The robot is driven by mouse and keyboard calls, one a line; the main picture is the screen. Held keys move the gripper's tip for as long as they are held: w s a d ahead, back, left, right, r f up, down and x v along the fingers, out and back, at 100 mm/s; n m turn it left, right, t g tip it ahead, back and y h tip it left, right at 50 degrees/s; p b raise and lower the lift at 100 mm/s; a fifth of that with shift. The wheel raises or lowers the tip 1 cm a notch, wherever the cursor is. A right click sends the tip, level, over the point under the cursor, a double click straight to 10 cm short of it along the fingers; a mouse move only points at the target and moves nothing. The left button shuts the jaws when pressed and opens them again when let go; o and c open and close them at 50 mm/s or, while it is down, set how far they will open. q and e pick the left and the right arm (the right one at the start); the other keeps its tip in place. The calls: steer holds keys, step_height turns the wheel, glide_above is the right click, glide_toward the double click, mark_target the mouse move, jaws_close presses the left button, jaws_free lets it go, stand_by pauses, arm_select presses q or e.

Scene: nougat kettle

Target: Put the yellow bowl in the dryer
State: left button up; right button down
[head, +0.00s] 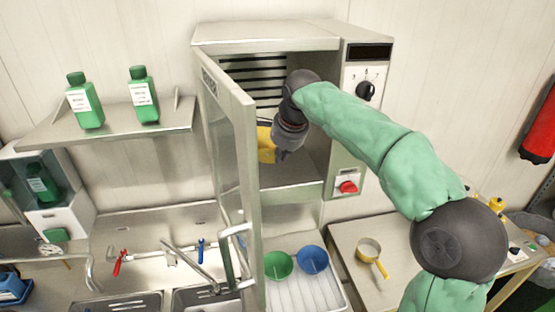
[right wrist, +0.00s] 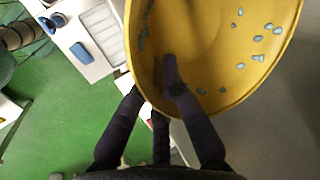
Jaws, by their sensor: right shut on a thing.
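The yellow bowl (head: 265,145) is inside the open front of the dryer (head: 265,38), partly hidden by my right gripper and the door. My right gripper (head: 282,155) reaches into the dryer's chamber and is shut on the bowl's rim. In the right wrist view the bowl (right wrist: 215,45) is tilted, with several pale blue specks on its inner surface, and my right gripper's fingers (right wrist: 165,80) are at its rim. The dryer door (head: 232,150) stands open toward the front left. My left gripper is not in view.
A white ribbed rack (head: 305,295) below holds a green bowl (head: 278,265) and a blue bowl (head: 312,260). A shelf (head: 110,130) with green bottles is at left. The dryer's red switch (head: 348,187) is on its right panel.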

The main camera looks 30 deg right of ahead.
mark_target(270, 146)
steer(key=w, duration=0.2)
steer(key=w+d+p, duration=0.1)
steer(key=w, duration=0.1)
steer(key=shift+w, duration=0.1)
steer(key=shift+w+f+p, duration=0.2)
steer(key=shift+p, duration=0.15)
steer(key=shift+s+f, duration=0.15)
steer(key=shift+f, duration=1.35)
step_height(270, 146, down, 3)
steer(key=shift+f+p, duration=0.1)
steer(key=shift+p, duration=0.6)
steer(key=shift+w+d+f, duration=0.1)
steer(key=shift+w+f, duration=0.1)
steer(key=shift+w, duration=0.05)
steer(key=shift+f, duration=0.1)
steer(key=shift+f, duration=0.15)
steer(key=c, duration=1.4)
jaws_free()
